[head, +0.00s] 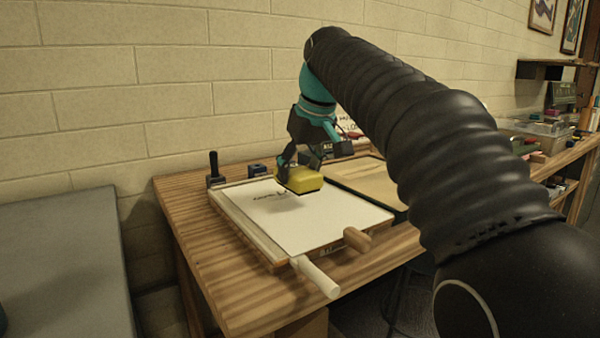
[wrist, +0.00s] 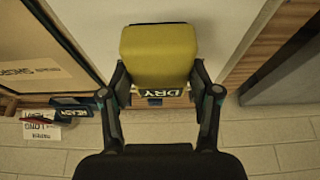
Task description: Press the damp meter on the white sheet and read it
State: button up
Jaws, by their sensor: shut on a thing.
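The damp meter (head: 304,182) is a yellow block with a dark base. My gripper (head: 300,167) is shut on it, with a finger on each side. The meter is over the upper middle of the white sheet (head: 310,225), with a shadow beside it; I cannot tell for sure whether it touches the sheet. In the wrist view the meter (wrist: 158,55) sits between the fingers of my gripper (wrist: 161,88), and its label reads DRY. Part of the pale sheet (wrist: 240,22) shows behind it there.
The sheet lies on a wood-framed tray with a white handle (head: 315,277) and a wooden knob (head: 357,239) at its front. A second tray (head: 362,180) with tan contents stands to the right. Small dark blocks (head: 257,170) stand behind. A grey surface (head: 65,260) is at left.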

aim_at(295, 168)
jog(key=shift+r, duration=1.85)
